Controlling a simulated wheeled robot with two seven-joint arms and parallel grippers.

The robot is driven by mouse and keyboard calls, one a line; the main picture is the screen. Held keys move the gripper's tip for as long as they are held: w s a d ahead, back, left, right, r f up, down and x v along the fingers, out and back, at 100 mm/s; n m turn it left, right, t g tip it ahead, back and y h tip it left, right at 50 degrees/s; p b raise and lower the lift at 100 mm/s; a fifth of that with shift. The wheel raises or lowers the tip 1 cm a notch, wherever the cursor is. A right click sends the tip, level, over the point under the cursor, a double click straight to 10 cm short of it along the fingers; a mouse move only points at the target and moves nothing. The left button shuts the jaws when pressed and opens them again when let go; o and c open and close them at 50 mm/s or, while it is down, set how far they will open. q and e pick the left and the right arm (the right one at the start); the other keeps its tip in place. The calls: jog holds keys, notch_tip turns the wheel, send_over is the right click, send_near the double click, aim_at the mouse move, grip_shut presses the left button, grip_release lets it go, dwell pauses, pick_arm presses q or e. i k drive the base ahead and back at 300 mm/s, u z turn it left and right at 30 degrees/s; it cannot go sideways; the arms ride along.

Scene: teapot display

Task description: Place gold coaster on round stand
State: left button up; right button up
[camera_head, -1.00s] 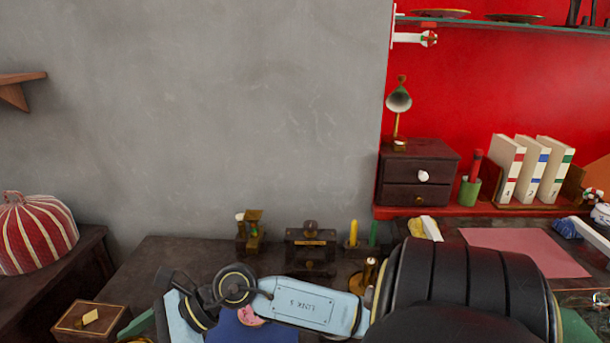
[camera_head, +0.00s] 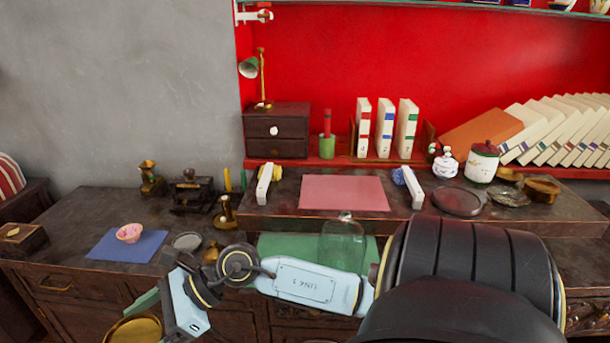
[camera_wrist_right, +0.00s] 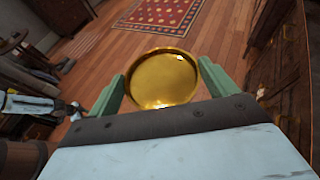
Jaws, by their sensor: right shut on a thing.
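My right gripper (camera_wrist_right: 160,85) is shut on the gold coaster (camera_wrist_right: 160,78), a shallow shiny round dish held between its green fingers. In the head view, the coaster (camera_head: 133,331) shows at the bottom left, below and in front of the dark desk (camera_head: 70,225). Two flat round pieces could be the round stand: a dark disc (camera_head: 457,201) on the raised shelf at right and a small grey disc (camera_head: 187,241) on the desk at left. I cannot tell which. A pale arm at the left of the wrist view seems to be my left arm; its jaws are too small to read.
A pink bowl (camera_head: 130,233) on a blue mat (camera_head: 100,245), brass pieces (camera_head: 225,213) and a glass jar (camera_head: 343,243) crowd the desk. A pink sheet (camera_head: 340,193) lies on the raised shelf. My right arm covers the desk's lower right.

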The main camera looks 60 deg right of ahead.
aim_at(456, 200)
jog(key=k, duration=0.85)
jog(key=z, duration=2.25)
jog(key=i, duration=0.7)
jog(key=z, duration=0.05)
